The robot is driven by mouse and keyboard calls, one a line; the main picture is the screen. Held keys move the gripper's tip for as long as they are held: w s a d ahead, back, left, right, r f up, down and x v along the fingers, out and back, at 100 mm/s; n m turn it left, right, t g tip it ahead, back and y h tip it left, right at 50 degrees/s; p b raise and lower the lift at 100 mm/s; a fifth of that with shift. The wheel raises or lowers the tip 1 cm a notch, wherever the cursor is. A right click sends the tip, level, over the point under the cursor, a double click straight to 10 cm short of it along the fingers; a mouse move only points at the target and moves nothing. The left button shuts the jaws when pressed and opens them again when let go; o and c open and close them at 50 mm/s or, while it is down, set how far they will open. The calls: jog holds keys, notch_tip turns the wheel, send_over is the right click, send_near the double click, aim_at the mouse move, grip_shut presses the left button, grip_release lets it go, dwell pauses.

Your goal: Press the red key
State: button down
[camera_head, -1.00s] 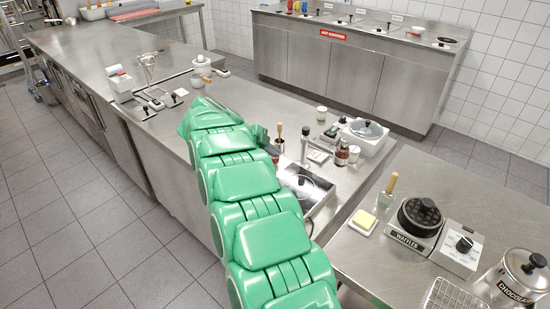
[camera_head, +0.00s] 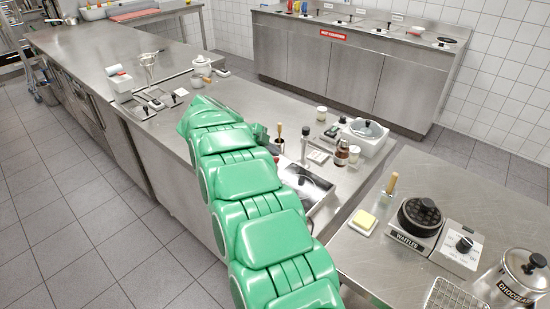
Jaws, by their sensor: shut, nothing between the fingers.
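I cannot make out a red key for sure. A small patch of red (camera_head: 276,158) shows at the right edge of my green arm, below a wooden-handled tool, too small to identify. My arm reaches from the bottom of the view over the steel counter (camera_head: 262,98). Its far end hides part of the counter. A small dark green piece of my wrist (camera_head: 261,132) shows just past the arm's right side. My gripper's fingers are hidden behind the arm.
The near right table holds butter (camera_head: 364,220), a waffle iron (camera_head: 420,217) and a chocolate pot (camera_head: 522,276).

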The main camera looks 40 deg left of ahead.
jog(key=shift+r, duration=0.35)
jog(key=shift+r, duration=3)
dwell(0.9)
